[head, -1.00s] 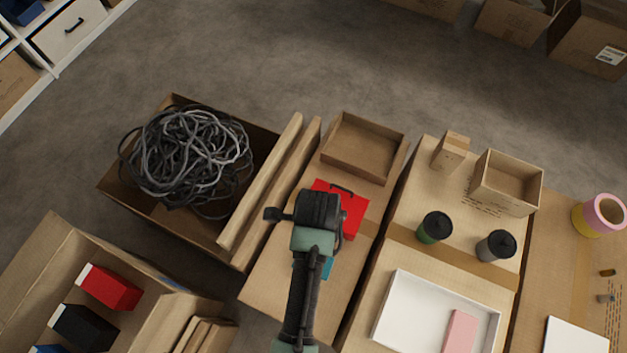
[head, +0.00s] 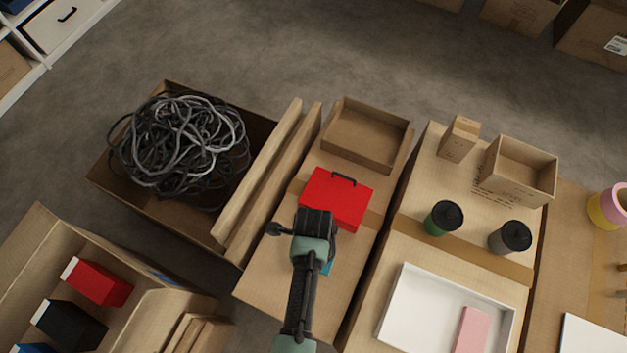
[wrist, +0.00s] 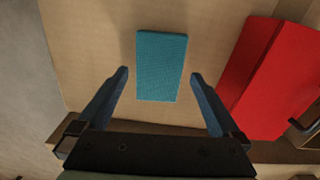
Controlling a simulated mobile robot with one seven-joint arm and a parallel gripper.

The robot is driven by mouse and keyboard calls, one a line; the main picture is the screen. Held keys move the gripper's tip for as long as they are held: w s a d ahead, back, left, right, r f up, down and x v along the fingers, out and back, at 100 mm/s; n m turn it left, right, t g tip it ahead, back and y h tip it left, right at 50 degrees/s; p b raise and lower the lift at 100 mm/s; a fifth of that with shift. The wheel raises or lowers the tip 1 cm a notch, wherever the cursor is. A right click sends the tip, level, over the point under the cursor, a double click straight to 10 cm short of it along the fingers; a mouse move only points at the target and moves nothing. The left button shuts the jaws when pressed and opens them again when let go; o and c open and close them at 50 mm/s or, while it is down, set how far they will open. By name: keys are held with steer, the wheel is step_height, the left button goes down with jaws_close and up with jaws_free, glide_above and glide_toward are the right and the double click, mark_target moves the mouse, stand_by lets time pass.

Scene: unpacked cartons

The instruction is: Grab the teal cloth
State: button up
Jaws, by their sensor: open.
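The teal cloth (wrist: 161,66) is a small flat folded rectangle lying on a cardboard carton top. In the wrist view it sits ahead of and between my two fingertips, with gaps on both sides. My gripper (wrist: 159,75) is open and empty. In the head view my arm covers most of the cloth; only a small teal edge (head: 326,268) shows beside it. The gripper's fingers are hidden there below the dark wrist.
A red box with a black handle (head: 337,198) stands close by, right of the cloth in the wrist view (wrist: 265,80). An open cardboard tray (head: 366,135) lies behind it. A white tray (head: 396,300) is to the right, and long boards (head: 262,180) to the left.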

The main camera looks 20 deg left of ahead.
steer(key=shift+f, duration=0.85)
steer(key=shift+c, duration=0.3)
